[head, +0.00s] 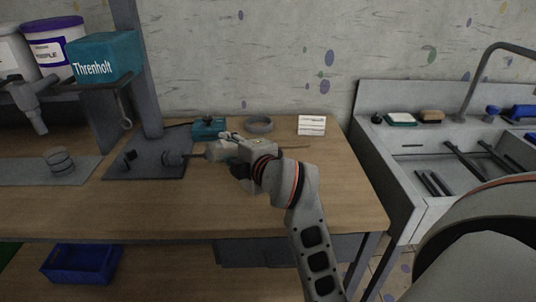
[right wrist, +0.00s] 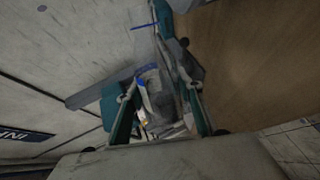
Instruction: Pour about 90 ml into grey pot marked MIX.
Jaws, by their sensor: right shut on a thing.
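My right gripper (head: 212,150) reaches left over the wooden table, level with the dark mat. In the right wrist view, my right gripper (right wrist: 158,112) has its teal fingers on both sides of a greyish, partly see-through thing with blue marks (right wrist: 152,90); it is shut on this thing. Its full shape is hidden by the fingers, and I cannot tell its contents. A low grey round dish (head: 259,125) stands behind the gripper. No MIX marking is legible, so I cannot tell which thing is the pot. My left gripper is not in view.
A dark mat (head: 145,165) holds small dark parts. Left of it is a stacked round grey thing (head: 60,162). A shelf carries a teal Threnholt box (head: 105,56) and tubs, with a grey tap (head: 33,108) below. A sink (head: 440,165) is right. The front table is clear.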

